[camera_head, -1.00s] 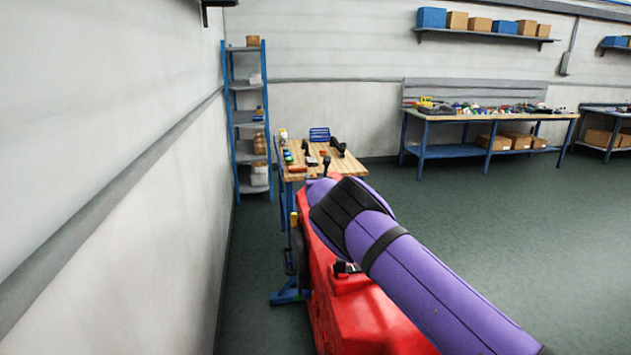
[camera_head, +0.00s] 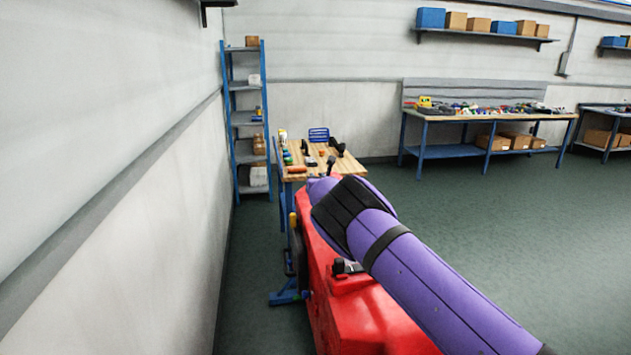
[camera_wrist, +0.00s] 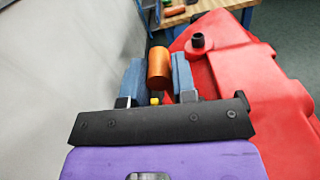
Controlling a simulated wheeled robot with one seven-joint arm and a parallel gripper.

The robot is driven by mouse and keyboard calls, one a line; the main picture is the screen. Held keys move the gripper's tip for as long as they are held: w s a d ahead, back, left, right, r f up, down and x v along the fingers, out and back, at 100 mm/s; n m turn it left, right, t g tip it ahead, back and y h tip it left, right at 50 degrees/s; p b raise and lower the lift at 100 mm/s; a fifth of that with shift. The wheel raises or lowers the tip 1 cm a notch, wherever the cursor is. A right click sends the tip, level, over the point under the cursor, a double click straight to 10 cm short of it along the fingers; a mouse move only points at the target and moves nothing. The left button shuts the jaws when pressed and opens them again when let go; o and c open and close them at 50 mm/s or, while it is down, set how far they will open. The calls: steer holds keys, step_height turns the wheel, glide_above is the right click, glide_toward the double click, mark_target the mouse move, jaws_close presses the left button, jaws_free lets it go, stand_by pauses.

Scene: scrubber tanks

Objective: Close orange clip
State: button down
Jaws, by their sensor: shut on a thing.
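The orange clip (camera_wrist: 158,68) shows in the wrist view as a rounded orange cylinder between the two blue-grey fingers of my gripper (camera_wrist: 157,78). The fingers are shut on it. A small yellow piece (camera_wrist: 156,98) shows below it, near the base of the fingers. In the head view an orange piece (camera_head: 292,221) sits at the left edge of the red tank (camera_head: 350,316). How the clip joins the tank is hidden.
The red tank fills the right of the wrist view, with a black knob (camera_wrist: 198,41) on top. A wall (camera_head: 110,180) runs close on the left. A wooden table (camera_head: 328,163) with small items and a blue shelf rack (camera_head: 247,120) stand beyond. The floor at right is clear.

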steer(key=d+m, duration=0.1)
steer(key=m, duration=0.1)
steer(key=w+d+m, duration=0.1)
steer(key=d+m, duration=0.1)
steer(key=m, duration=0.1)
steer(key=shift+d+r, duration=0.2)
steer(key=shift+d, duration=0.05)
steer(key=d+m, duration=0.1)
steer(key=m, duration=0.1)
steer(key=w+d+f+m, duration=0.1)
steer(key=d+m, duration=0.1)
steer(key=m, duration=0.1)
steer(key=d+f+m, duration=0.1)
steer(key=d+m, duration=0.1)
steer(key=m, duration=0.1)
steer(key=shift+w+d+f, duration=0.1)
steer(key=shift+w+f, duration=0.15)
steer(key=shift+w, duration=0.1)
steer(key=shift+w+d+f+m, duration=0.1)
steer(key=shift+d+f+m, duration=0.35)
steer(key=shift+f+m, duration=0.3)
steer(key=shift+w+d+f+m, duration=0.1)
steer(key=shift+d+f+m, duration=0.3)
steer(key=shift+f+m, duration=0.35)
steer(key=c, duration=1)
jaws_free()
steer(key=shift+f, duration=0.1)
steer(key=shift+o, duration=0.2)
